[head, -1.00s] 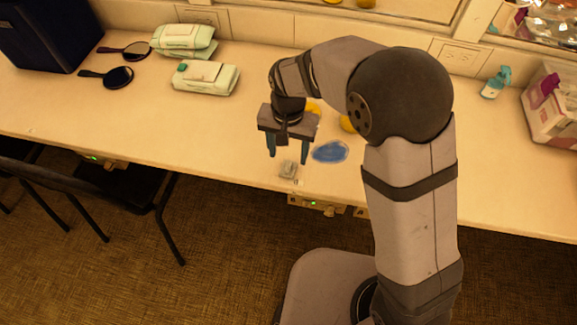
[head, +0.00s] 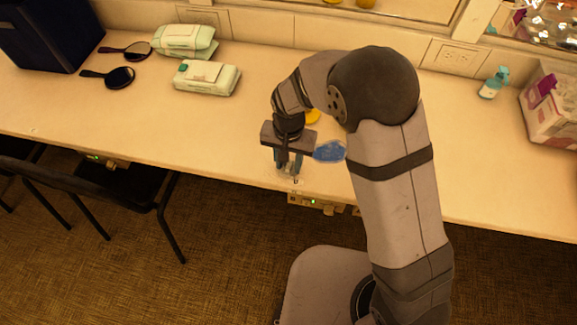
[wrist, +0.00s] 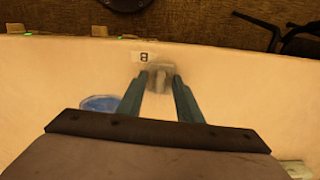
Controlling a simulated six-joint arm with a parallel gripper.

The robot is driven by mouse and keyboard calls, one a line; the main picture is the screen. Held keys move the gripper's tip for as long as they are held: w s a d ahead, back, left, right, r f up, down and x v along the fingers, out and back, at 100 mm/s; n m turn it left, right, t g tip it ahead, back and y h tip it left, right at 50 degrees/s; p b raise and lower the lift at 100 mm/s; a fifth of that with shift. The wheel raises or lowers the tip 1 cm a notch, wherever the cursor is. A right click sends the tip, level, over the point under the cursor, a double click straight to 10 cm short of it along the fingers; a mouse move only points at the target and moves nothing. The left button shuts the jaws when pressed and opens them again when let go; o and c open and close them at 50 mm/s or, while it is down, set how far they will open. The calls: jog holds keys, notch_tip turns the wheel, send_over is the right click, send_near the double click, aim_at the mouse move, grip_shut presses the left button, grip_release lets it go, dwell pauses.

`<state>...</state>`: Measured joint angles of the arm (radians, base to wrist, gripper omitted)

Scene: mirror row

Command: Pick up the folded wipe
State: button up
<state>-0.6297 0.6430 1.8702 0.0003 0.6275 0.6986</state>
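The folded wipe (wrist: 160,69) is a small, pale grey piece lying near the front edge of the counter. In the wrist view it shows at and between my fingertips. In the head view my fingers largely hide it. My gripper (head: 288,167) points down with its teal fingertips low at the counter, one on each side of the wipe.
A blue flat oval (head: 330,151) lies just right of my gripper. A small label marked B (wrist: 144,57) is beside the wipe at the counter edge. The counter left of my gripper is clear.

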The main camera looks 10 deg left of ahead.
aim_at(289, 164)
jog(key=c, duration=0.3)
jog(key=shift+r, duration=0.1)
jog(key=shift+c, duration=0.2)
notch_tip(289, 164, up, 10)
jog(key=b, duration=0.1)
jog(key=shift+o, duration=0.4)
jog(key=w+d+f+m+p, duration=0.1)
jog(key=w+d+m+p, duration=0.25)
jog(key=d+p, duration=0.6)
jog(key=w+a+f+n, duration=0.1)
jog(key=w+n, duration=0.2)
jog(key=w, duration=0.7)
